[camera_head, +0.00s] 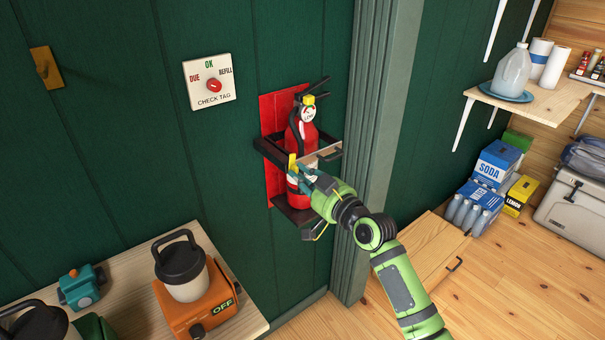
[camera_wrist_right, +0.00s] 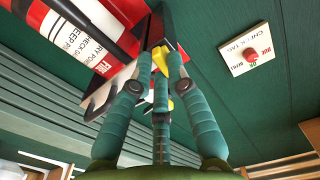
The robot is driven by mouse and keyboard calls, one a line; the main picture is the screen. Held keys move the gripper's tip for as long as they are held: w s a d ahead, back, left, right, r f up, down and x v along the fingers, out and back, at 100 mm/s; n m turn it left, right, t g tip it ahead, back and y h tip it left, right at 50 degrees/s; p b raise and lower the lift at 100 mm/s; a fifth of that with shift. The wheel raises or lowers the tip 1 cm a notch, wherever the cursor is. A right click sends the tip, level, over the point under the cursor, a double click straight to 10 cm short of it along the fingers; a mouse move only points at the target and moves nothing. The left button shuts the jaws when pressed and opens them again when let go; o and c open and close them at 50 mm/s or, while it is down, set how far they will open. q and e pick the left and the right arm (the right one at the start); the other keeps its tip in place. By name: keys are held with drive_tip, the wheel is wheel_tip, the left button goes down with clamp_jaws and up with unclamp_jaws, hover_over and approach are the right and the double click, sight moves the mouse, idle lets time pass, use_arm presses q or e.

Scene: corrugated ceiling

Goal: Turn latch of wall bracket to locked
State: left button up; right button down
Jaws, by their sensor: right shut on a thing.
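The wall bracket (camera_head: 270,150) is a black frame on a red backplate, fixed to the green wall. A red fire extinguisher (camera_head: 299,133) stands upright in it, and its labelled body (camera_wrist_right: 85,25) shows close up in the wrist view. The bracket's yellow latch (camera_head: 292,163) is at the front left of the frame; it also shows in the wrist view (camera_wrist_right: 160,59). My right gripper (camera_head: 301,172) is at the bracket's front, its teal fingers (camera_wrist_right: 161,84) closed around the yellow latch. The fingers partly hide the latch and the lower extinguisher. My left gripper is not in view.
A CHECK TAG dial plate (camera_head: 207,83) hangs on the wall left of the bracket. A grey-green post (camera_head: 376,120) stands close right of it. A bench (camera_head: 140,285) at lower left holds an orange appliance (camera_head: 200,306). A shelf (camera_head: 540,105) juts out at right.

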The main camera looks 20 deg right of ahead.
drive_tip(key=shift+a+f+m+p, duration=0.1)
drive_tip(key=shift+m+p, duration=1.45)
drive_tip(key=shift+m, duration=2.55)
drive_tip(key=shift+a+f+m+p, duration=0.1)
drive_tip(key=shift+m+p, duration=1.4)
drive_tip(key=shift+m, duration=2.6)
drive_tip(key=c, duration=1.2)
unclamp_jaws()
